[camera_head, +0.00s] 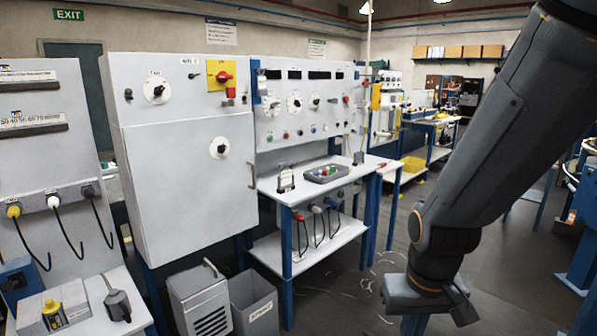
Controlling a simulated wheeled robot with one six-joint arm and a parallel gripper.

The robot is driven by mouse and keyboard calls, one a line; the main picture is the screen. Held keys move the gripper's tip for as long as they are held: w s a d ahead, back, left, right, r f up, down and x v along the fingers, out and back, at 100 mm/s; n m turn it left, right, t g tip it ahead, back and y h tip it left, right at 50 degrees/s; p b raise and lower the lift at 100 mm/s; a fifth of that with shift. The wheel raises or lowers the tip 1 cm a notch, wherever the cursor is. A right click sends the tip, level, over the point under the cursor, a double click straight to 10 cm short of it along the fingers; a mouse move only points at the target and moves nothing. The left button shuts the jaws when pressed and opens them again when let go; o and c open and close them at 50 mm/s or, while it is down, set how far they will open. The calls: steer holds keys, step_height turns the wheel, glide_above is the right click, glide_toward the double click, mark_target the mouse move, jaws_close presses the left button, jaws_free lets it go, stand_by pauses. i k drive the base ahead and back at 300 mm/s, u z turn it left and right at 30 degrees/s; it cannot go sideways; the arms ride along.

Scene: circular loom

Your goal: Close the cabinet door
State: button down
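A light grey cabinet (180,75) stands left of centre, on blue legs. Its lower front is a large, flat door panel (185,200) with a round dial near the upper right and a dark handle (252,176) at the right edge. The panel looks roughly flush with the upper front, and I cannot tell if it stands slightly ajar. My gripper (430,297) is at the lower right, at the end of my dark grey arm, well apart from the cabinet. Its fingers do not show clearly, and I see nothing held.
A workbench (278,190) with a tray (326,173) adjoins the cabinet on the right. A grey vented box (200,302) and an open bin (254,304) stand on the floor below the door. Clear floor (345,295) lies between the bench and my arm.

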mark_target(190, 197)
steer(key=z, duration=0.25)
steer(key=i, duration=0.7)
steer(key=u, duration=0.55)
steer(key=i, duration=0.7)
steer(key=u, duration=0.6)
